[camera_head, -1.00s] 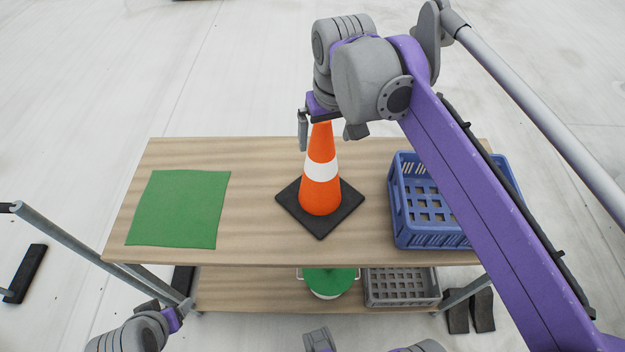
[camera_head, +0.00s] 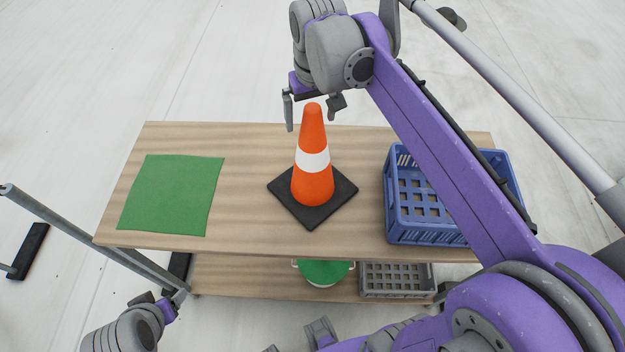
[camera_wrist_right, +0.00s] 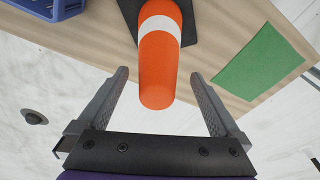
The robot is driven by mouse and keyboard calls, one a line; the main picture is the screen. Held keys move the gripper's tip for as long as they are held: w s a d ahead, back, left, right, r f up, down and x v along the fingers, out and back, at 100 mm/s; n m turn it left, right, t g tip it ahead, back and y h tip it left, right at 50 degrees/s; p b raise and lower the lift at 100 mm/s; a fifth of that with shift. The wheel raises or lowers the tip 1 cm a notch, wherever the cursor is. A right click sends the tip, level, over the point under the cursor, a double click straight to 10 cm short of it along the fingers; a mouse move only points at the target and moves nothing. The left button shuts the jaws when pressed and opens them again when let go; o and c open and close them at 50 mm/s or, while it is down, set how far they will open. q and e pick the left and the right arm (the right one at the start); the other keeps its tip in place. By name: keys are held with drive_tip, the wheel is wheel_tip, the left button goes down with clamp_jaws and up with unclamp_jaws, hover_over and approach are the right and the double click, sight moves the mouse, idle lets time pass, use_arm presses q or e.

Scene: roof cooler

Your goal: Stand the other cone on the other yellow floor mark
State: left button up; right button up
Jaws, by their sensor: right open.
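An orange cone (camera_head: 313,180) with a white band and a black square base stands upright on the wooden table top (camera_head: 250,225). My right gripper (camera_head: 311,120) is open at the cone's top, and the tip shows uncovered just below the palm. In the right wrist view the orange tip of the cone (camera_wrist_right: 158,85) lies between the two spread fingers of the right gripper (camera_wrist_right: 160,75), with gaps on both sides. My left gripper (camera_head: 160,308) is low at the left; its fingers are too unclear to judge. No yellow floor mark shows.
A blue crate (camera_head: 400,225) stands right of the cone, partly behind my right arm. A green mat (camera_head: 170,195) lies at the table's left. The lower shelf (camera_head: 235,278) holds a green-topped item (camera_head: 323,272) and a grey crate (camera_head: 395,282). Metal rails stand at the left.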

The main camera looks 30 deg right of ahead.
sight(313, 155)
drive_tip(key=f, duration=0.4)
drive_tip(key=shift+w+d+f, duration=0.15)
drive_tip(key=shift+d, duration=0.05)
clamp_jaws()
